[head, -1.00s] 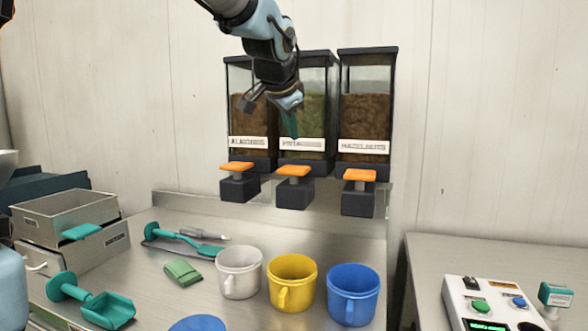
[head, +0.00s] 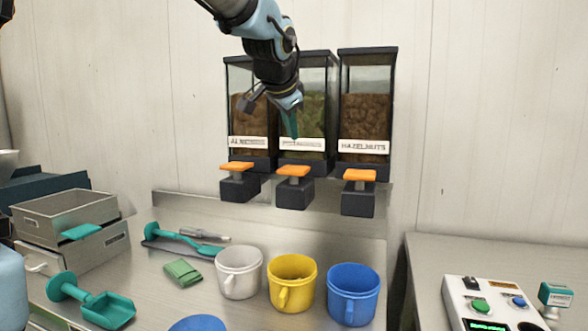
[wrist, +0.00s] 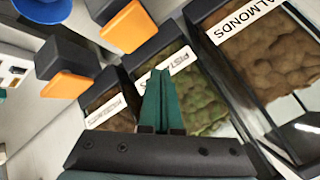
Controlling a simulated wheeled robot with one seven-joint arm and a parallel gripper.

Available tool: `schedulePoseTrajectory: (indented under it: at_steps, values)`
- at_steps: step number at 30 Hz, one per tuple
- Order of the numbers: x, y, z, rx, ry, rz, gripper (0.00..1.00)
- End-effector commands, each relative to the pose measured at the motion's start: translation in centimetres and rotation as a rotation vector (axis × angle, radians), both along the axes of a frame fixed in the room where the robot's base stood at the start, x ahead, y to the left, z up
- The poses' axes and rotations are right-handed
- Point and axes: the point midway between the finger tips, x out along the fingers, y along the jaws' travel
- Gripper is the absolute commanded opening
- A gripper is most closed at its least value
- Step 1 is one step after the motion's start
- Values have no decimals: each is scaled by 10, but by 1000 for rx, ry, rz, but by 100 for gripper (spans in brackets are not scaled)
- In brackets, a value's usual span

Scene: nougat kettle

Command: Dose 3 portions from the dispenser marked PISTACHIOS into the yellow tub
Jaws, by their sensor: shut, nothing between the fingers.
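The PISTACHIOS dispenser (head: 314,104) is the middle of three wall dispensers. Its green nuts and part of its label also show in the wrist view (wrist: 202,105). Its orange push plate (head: 294,171) sits on a dark spout block (head: 294,193). The yellow tub (head: 292,282) stands upright on the steel counter, roughly below that spout; its inside bottom is hidden. My gripper (head: 294,134) is shut and empty, pointing down in front of the pistachio window, above the orange plate. Its teal fingers (wrist: 159,100) are together in the wrist view.
The ALMONDS (head: 243,120) and HAZELNUTS (head: 365,120) dispensers flank the middle one. A white tub (head: 239,272) and a blue tub (head: 353,294) stand either side of the yellow tub. Teal scoops (head: 105,308), a green cloth (head: 183,273) and metal bins (head: 65,215) are at left.

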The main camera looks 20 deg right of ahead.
Motion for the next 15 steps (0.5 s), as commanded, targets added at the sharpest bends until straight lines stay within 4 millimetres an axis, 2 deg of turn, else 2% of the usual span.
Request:
schedulePoseTrajectory:
  at_steps: [15]
  values:
    - [-4, -4, -1, 23, 30, 48, 0]
